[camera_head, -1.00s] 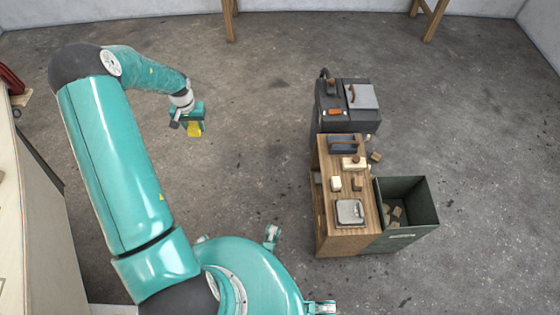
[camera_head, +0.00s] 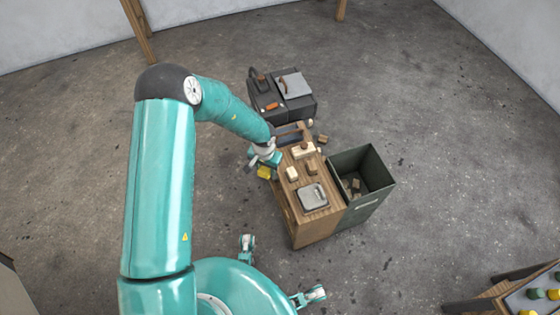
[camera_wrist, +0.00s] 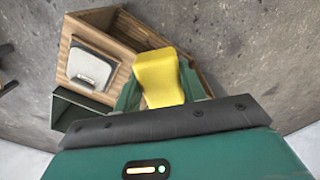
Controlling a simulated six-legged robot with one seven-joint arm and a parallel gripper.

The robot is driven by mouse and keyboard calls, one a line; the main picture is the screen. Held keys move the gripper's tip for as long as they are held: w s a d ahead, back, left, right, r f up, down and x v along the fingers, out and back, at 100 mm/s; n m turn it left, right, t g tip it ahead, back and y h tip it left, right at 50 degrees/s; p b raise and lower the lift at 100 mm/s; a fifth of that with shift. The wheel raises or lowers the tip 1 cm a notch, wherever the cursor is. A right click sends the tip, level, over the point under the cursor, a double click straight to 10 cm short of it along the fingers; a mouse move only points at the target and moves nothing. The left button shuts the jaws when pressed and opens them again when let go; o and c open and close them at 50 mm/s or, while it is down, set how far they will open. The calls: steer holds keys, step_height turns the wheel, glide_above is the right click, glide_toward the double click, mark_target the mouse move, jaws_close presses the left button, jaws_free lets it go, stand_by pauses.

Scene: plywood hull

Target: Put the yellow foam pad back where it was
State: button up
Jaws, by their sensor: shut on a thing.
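The yellow foam pad (camera_head: 264,172) is held in my gripper (camera_head: 262,166), beside the left edge of the wooden bench (camera_head: 318,228) in the head view. In the wrist view the yellow pad (camera_wrist: 158,78) sits between the two green fingers of my gripper (camera_wrist: 160,92), which are shut on it. The wooden bench (camera_wrist: 122,38) shows behind the pad there. I cannot tell how high the pad is above the floor or bench top.
On the bench are a grey metal tray (camera_head: 312,197), pale blocks (camera_head: 292,174) and a dark tray (camera_head: 290,136). A dark green bin (camera_head: 372,200) with scraps adjoins its right side. A dark machine cart (camera_head: 283,97) stands behind. Open floor lies left of the bench.

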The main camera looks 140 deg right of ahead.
steer(key=shift+s+a+f, duration=0.15)
steer(key=shift+s+a, duration=0.05)
steer(key=shift+a, duration=0.6)
steer(key=shift+s+a+f, duration=0.1)
steer(key=shift+s+a, duration=0.05)
steer(key=shift+s, duration=0.05)
steer(key=s+d+f, duration=0.1)
steer(key=s+f, duration=0.2)
steer(key=s, duration=0.1)
steer(key=s+d+f, duration=0.2)
steer(key=s+f, duration=0.1)
steer(key=s, duration=0.1)
steer(key=s+d+f, duration=0.1)
steer(key=s+f, duration=0.2)
steer(key=s, duration=0.1)
steer(key=shift+d, duration=0.25)
steer(key=shift+s+d+f, duration=0.15)
steer(key=shift+s+f, duration=0.15)
steer(key=shift+f, duration=1.6)
steer(key=shift+f, duration=0.2)
steer(key=o, duration=1)
